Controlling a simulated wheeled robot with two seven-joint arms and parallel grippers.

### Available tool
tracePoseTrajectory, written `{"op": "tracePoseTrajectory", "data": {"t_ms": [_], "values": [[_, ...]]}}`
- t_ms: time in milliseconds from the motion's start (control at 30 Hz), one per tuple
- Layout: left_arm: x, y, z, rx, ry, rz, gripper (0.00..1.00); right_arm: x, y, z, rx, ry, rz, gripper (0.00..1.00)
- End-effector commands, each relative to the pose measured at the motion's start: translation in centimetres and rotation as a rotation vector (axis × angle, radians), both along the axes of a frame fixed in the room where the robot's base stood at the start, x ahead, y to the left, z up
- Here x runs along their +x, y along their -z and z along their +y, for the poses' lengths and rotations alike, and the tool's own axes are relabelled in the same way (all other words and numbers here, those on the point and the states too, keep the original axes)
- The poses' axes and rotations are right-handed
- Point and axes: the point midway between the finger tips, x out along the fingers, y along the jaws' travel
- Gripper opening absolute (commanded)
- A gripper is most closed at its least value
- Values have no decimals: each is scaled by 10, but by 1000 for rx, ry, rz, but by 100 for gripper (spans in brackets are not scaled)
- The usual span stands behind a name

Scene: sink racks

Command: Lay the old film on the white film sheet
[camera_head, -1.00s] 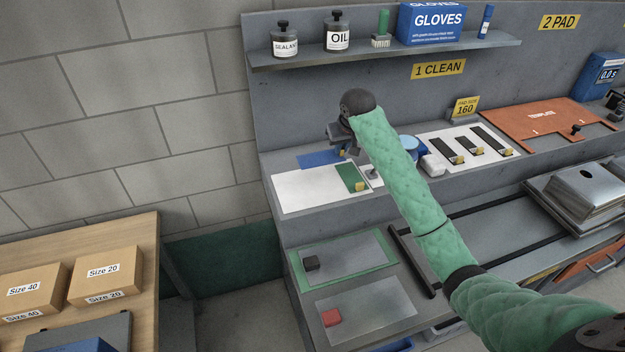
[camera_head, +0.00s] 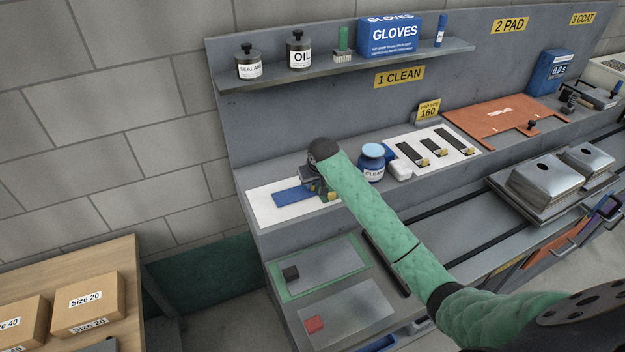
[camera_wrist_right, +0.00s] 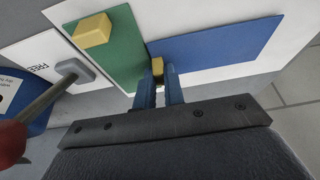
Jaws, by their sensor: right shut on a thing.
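A flat blue film (camera_head: 288,198) with a small yellow tab is over the white film sheet (camera_head: 261,212) at the left end of the bench. My right gripper (camera_head: 317,190) is shut on the tab, at the film's near edge. The wrist view shows the blue film (camera_wrist_right: 215,45) reaching right across the white sheet (camera_wrist_right: 245,12); I cannot tell whether it touches flat. A green film (camera_wrist_right: 118,50) with a yellow block (camera_wrist_right: 92,30) lies beside it, partly hidden by my arm in the head view. My left gripper is not in view.
A blue-lidded cleaner jar (camera_head: 372,163) and a white block (camera_head: 398,171) stand right of my gripper. A white board (camera_head: 410,137) with black strips lies further right. A shelf (camera_head: 350,65) with bottles and a gloves box hangs above. Trays (camera_head: 325,258) lie below.

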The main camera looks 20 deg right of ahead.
Motion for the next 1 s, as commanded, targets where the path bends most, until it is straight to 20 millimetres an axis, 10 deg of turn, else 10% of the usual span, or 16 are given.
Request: {"op": "tracePoseTrajectory", "data": {"t_ms": [367, 500, 1000], "values": [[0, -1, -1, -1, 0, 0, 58, 0, 5, 0, 0, 0, -1, 0], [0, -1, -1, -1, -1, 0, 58, 0, 5, 0, 0, 0, -2, 32], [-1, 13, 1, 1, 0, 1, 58, -6, -10, -1, 0, -1, -4, 32]]}}
